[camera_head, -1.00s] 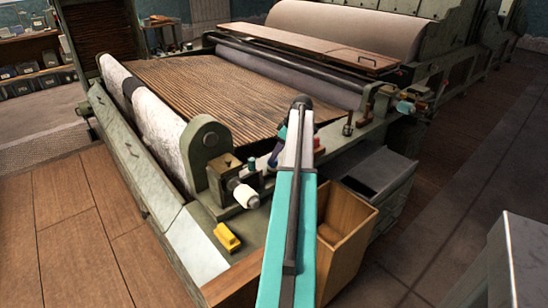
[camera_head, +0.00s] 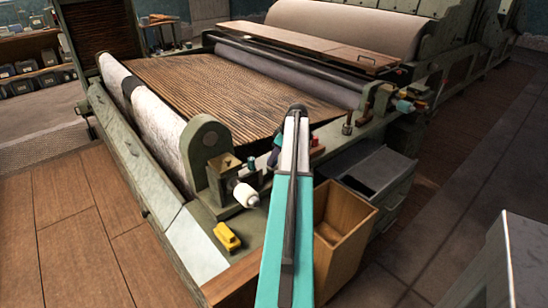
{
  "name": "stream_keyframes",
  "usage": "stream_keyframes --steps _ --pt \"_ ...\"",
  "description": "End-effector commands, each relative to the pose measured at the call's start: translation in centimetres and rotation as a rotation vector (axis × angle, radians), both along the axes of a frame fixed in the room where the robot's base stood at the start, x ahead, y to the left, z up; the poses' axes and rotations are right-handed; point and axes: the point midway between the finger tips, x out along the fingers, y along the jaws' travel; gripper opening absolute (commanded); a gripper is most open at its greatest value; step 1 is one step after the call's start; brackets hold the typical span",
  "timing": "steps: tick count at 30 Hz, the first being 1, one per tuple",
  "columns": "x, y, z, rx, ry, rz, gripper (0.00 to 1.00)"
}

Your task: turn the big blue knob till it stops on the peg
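The lattice apron machine has a small blue-green knob-like part (camera_head: 252,164) on its near corner, beside a brass-coloured block. I cannot tell whether this is the big blue knob; no large blue knob or peg shows clearly. My teal and white arm reaches up from the bottom middle and covers part of the machine's side rail. My gripper (camera_head: 274,158) is a small dark shape at the arm's far end, left of the arm and just right of the blue-green part. Its fingers are too small and partly hidden to read, and contact cannot be told.
A white roller end (camera_head: 246,195) sticks out below the brass block. A yellow object (camera_head: 227,236) lies on the near ledge. An open wooden bin (camera_head: 350,215) and a grey box (camera_head: 385,170) stand right of my arm. Wooden floor is clear at left.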

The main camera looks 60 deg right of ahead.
Motion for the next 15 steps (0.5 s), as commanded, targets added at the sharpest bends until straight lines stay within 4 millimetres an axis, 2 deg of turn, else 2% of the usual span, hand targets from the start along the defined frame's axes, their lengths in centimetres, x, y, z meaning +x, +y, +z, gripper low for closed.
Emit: stream_keyframes --steps 15 --pt "0.02 0.23 0.02 -0.001 -0.001 -0.094 0.15"
